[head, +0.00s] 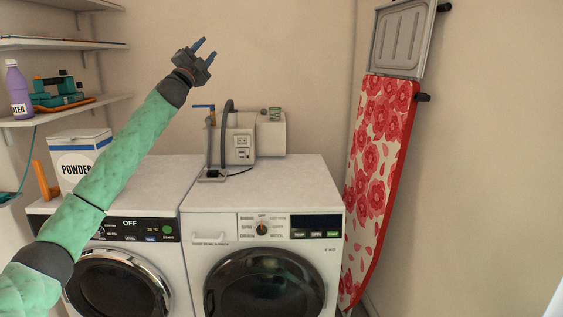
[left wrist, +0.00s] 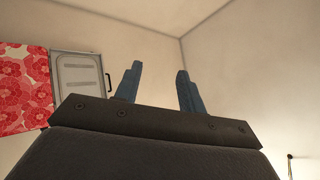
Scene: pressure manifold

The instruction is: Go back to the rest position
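My left gripper (head: 204,49) is raised in the air above the washing machines, in front of the back wall in the head view. Its two blue fingers stand apart with nothing between them. In the left wrist view the open fingers (left wrist: 157,88) point toward the bare wall and ceiling corner. My left arm, in a green sleeve, reaches up from the lower left. My right gripper is not in either view.
Two washing machines (head: 262,225) stand side by side, with a powder box (head: 76,163) on the left one. A grey-white manifold unit (head: 240,140) with a hose sits behind. A floral ironing board (head: 381,140) leans at right. Shelves (head: 60,113) hold a purple bottle (head: 18,90).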

